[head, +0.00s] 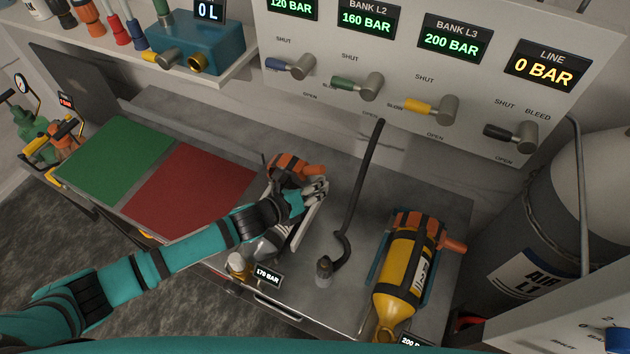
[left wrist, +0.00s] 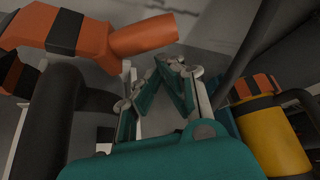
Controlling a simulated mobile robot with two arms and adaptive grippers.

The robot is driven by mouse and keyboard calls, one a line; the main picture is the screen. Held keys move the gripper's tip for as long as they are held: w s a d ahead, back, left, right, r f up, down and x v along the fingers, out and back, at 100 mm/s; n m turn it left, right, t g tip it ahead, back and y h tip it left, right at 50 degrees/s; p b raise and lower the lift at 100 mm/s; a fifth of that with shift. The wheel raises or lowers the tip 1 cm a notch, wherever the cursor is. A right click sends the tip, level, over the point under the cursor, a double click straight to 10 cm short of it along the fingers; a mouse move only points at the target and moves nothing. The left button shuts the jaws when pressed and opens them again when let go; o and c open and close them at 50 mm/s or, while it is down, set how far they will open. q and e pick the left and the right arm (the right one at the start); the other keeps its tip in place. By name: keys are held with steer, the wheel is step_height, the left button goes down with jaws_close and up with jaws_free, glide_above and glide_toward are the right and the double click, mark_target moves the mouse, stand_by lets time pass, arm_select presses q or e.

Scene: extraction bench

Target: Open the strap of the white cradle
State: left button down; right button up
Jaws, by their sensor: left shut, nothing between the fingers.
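The white cradle (head: 308,231) stands on the grey bench and holds a dark grey cylinder (head: 268,247) with an orange top (head: 290,167). My left gripper (head: 318,188) is shut and empty, over the far right part of this cradle, beside the orange top. In the left wrist view the gripper (left wrist: 178,68) is close below the orange part (left wrist: 110,38), which has a black band. The cradle's strap is largely hidden by my arm and gripper; I cannot tell its state. My right gripper is not in view.
A bent dark lever (head: 362,180) rises from the bench just right of the cradle. A yellow cylinder (head: 405,258) lies in a blue cradle farther right. Green (head: 117,157) and red (head: 190,187) mats lie left. A valve panel (head: 395,75) stands behind.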

arm_select(q)
steer(key=shift+w+r, duration=0.1)
steer(key=shift+r, duration=0.1)
steer(key=shift+w+a+r+p, duration=0.25)
steer(key=shift+a+r+p, duration=0.4)
steer(key=shift+r+p, duration=0.2)
